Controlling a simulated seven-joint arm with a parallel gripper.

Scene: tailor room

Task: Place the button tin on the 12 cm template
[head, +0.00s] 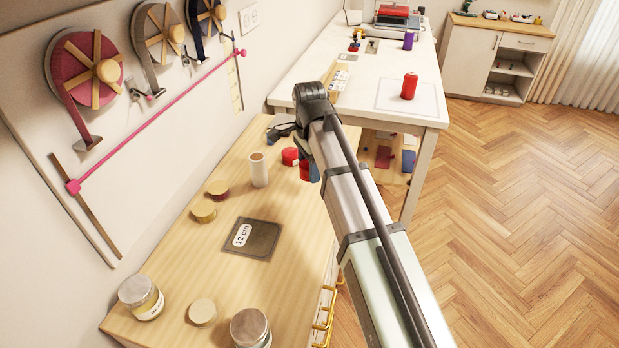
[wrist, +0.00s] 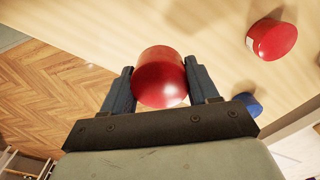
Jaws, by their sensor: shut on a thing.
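My gripper (wrist: 160,69) is shut on a red round tin (wrist: 160,80), with one dark finger on each side of it in the wrist view. No label shows on this tin, so I cannot confirm that it is the button tin. In the head view my arm partly hides the gripper and the red things near it. The 12 cm template (head: 262,240) is a dark flat square with a white label, lying bare on the wooden cabinet top. My gripper is beyond it, toward the far end of the cabinet. Whether the held tin touches the wood is unclear.
Another red tin (wrist: 272,40) with a white label and a blue item (wrist: 248,103) are close by. A cream spool (head: 259,170), round wooden lids (head: 204,212) and jars (head: 141,297) stand around the template. A white table (head: 305,72) adjoins the far end.

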